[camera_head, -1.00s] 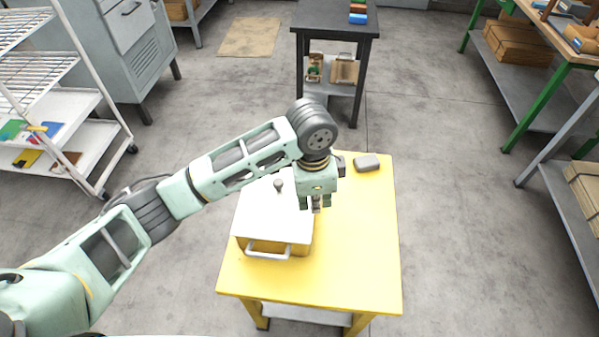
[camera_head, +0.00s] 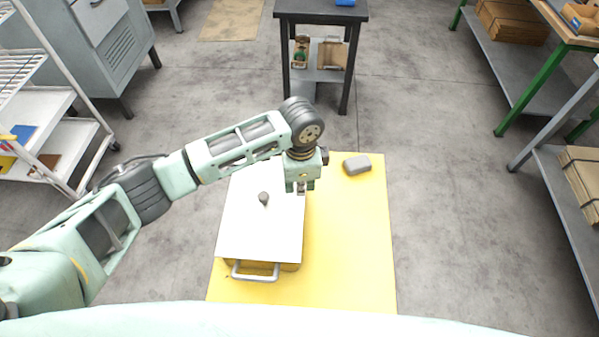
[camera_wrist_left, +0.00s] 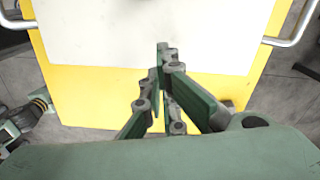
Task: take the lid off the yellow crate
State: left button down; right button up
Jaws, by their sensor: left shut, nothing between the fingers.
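The yellow crate (camera_head: 289,267) stands on the left part of a yellow table, with a metal handle (camera_head: 254,277) on its near side. A flat white lid (camera_head: 255,225) with a small grey knob (camera_head: 263,198) lies on top of it. My left gripper (camera_head: 301,190) is shut and empty, pointing down over the lid's right far edge. In the left wrist view the closed fingers (camera_wrist_left: 166,90) show in front of the white lid (camera_wrist_left: 150,35); whether they touch it I cannot tell.
The yellow table (camera_head: 350,240) is clear right of the crate, apart from a grey rounded block (camera_head: 357,165) at its far edge. A dark small table (camera_head: 320,12) stands behind, a white rack (camera_head: 60,140) at left, and shelves (camera_head: 570,190) at right.

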aim_at(264, 195)
pick_arm(q)
notch_tip(264, 195, down, 2)
jog(key=shift+f, duration=0.1)
jog(key=a, duration=0.1)
jog(key=a+p, duration=0.2)
jog(key=shift+s+a+f, duration=0.1)
jog(key=shift+s+a, duration=0.2)
jog(key=shift+a, duration=0.2)
jog(key=shift+f, duration=0.1)
jog(key=shift+a+p, duration=0.25)
jog(key=shift+p, duration=0.15)
jog(key=a+p, duration=0.1)
jog(key=a, duration=0.1)
jog(key=s+a+p, duration=0.1)
jog(key=a+p, duration=0.1)
jog(key=shift+a, duration=0.4)
pick_arm(e)
notch_tip(264, 195, up, 6)
jog(key=w, duration=0.2)
jog(key=shift+r, duration=0.1)
